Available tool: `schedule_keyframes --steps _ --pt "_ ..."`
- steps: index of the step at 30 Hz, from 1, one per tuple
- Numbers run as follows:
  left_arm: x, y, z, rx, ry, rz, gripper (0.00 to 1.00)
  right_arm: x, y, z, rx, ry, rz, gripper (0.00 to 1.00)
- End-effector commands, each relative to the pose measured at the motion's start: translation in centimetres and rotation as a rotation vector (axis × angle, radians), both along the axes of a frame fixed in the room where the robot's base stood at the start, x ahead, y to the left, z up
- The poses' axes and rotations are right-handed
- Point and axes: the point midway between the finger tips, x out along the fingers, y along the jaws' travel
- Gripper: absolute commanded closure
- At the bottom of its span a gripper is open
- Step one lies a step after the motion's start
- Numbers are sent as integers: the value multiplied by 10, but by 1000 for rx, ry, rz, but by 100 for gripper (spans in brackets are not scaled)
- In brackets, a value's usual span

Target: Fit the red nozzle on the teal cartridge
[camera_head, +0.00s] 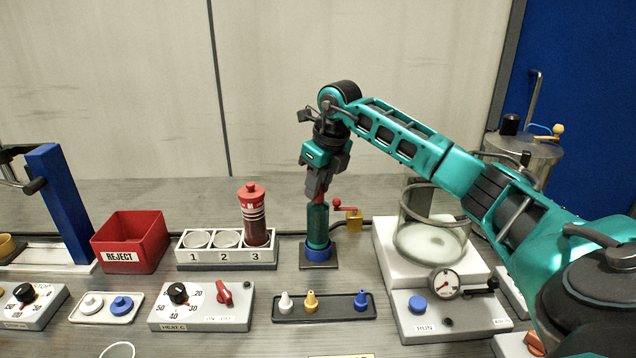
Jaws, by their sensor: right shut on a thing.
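The teal cartridge (318,225) stands upright in a blue ring on a dark square base (320,256). My right gripper (318,192) points down right over its top and is shut on the red nozzle (318,198). Only a little red shows between the fingertips and the cartridge's top. The fingers hide most of the nozzle, and I cannot tell whether it is seated or only touching. My left gripper is not in view.
A tray (347,314) with white, yellow and blue nozzles lies in front. A three-slot rack (193,255) with a red-capped cartridge (254,215) and a red reject bin (130,240) stand left. A small yellow block with a red lever (353,220) and a glass vessel (432,240) stand right.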

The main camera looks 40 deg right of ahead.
Motion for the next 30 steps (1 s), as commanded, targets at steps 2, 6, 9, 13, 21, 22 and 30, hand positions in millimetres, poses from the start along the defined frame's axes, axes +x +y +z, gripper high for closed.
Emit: schedule_keyframes --steps 2,6,9,13,21,22,30 --pt "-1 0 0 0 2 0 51 0 0 0 0 0 0 100" --pt "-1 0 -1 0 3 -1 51 0 0 0 0 0 0 67" --pt "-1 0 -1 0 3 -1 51 0 0 0 0 0 0 57" --pt "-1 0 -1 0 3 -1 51 0 0 0 0 0 0 45" --pt "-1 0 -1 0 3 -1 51 0 0 0 0 0 0 35" --pt "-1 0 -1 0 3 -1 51 0 0 0 0 0 0 32" --pt "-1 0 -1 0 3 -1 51 0 0 0 0 0 0 19"
